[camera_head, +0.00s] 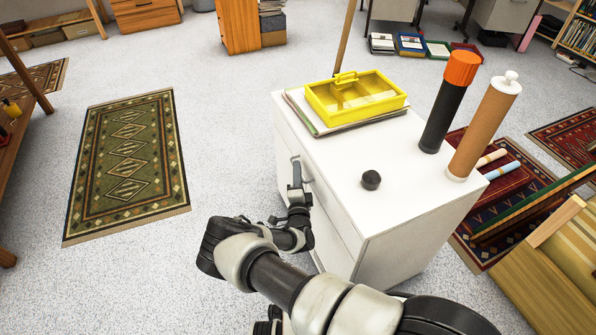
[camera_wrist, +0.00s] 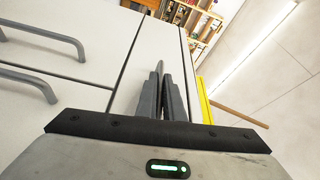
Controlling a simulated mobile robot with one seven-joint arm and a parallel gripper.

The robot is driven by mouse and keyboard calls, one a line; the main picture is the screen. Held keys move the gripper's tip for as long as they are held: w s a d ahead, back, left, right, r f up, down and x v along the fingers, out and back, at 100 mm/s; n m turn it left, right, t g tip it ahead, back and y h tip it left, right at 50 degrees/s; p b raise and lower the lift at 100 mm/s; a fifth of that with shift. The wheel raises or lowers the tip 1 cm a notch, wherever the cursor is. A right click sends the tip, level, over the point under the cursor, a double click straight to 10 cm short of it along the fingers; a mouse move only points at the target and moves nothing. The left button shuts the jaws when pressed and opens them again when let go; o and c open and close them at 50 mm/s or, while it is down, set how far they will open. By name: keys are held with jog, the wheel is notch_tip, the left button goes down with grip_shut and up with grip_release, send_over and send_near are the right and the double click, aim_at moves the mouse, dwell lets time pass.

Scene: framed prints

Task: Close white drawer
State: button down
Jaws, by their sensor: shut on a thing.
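The white drawer (camera_head: 327,207) is in the left-facing front of a white cabinet (camera_head: 400,205) in the head view. My gripper (camera_head: 297,174) is at the upper part of this front, by the top drawer's handle. In the wrist view my gripper's fingers (camera_wrist: 164,88) are close together against the top drawer panel, shut on what looks like its handle, mostly hidden by them. Two lower grey bar handles (camera_wrist: 48,37) (camera_wrist: 28,80) show to the left, clear of the fingers. Any gap behind the top drawer front is too small to tell.
On the cabinet top are a yellow tray (camera_head: 357,112) on papers, a black-and-orange tube (camera_head: 447,103), a brown tube (camera_head: 484,130) and a dark knob (camera_head: 371,180). A green rug (camera_head: 128,165) lies on open floor at the left. A wooden bench (camera_head: 555,260) stands at the right.

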jog(key=shift+w+d+r, duration=0.15)
jog(key=shift+d, duration=0.1)
jog(key=c, duration=1.9)
grip_release()
jog(key=shift+s, duration=0.3)
jog(key=s+f+p, duration=0.1)
jog(key=s+p, duration=0.2)
jog(key=s, duration=1.3)
jog(key=shift+s+f, duration=0.25)
jog(key=shift+s, duration=0.15)
